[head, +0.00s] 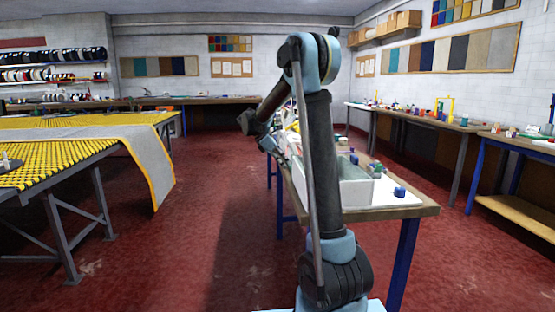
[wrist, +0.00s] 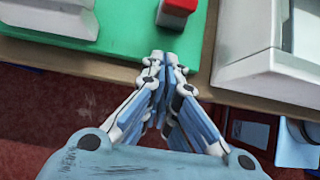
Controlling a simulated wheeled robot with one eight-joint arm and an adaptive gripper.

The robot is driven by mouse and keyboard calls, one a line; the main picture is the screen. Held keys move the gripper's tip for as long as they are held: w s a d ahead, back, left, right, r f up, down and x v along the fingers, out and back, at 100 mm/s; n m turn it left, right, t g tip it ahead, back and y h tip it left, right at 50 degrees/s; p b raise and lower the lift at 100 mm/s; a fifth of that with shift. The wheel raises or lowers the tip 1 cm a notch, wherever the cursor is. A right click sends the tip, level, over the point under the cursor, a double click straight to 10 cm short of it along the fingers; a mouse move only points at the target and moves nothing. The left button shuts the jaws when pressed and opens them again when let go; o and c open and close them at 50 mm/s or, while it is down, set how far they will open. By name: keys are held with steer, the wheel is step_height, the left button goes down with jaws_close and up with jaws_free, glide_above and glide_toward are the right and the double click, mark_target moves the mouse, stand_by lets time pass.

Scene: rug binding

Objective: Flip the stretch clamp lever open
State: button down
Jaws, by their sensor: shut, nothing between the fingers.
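I cannot make out the stretch clamp or its lever for certain in either view. In the wrist view my gripper (wrist: 164,56) is shut and empty, its fingertips together over the front edge of a green mat (wrist: 125,40). A small block (wrist: 172,22) with a red top stands on the mat just beyond the fingertips, cut off by the frame's top; I cannot tell if it belongs to the clamp. In the head view my gripper is small and reaches toward the workbench (head: 425,211), mostly behind my own arm.
A pale open-topped bin (head: 356,192) stands on the bench; a pale tray (wrist: 245,72) is right of my gripper in the wrist view. A white object (wrist: 70,18) is at upper left. A yellow-surfaced table (head: 60,150) with a draped grey rug (head: 150,165) stands left, across open red floor.

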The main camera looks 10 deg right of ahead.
steer(key=shift+d+r, duration=0.45)
steer(key=shift+d, duration=0.3)
steer(key=shift+d+r, duration=0.4)
steer(key=shift+d, duration=0.35)
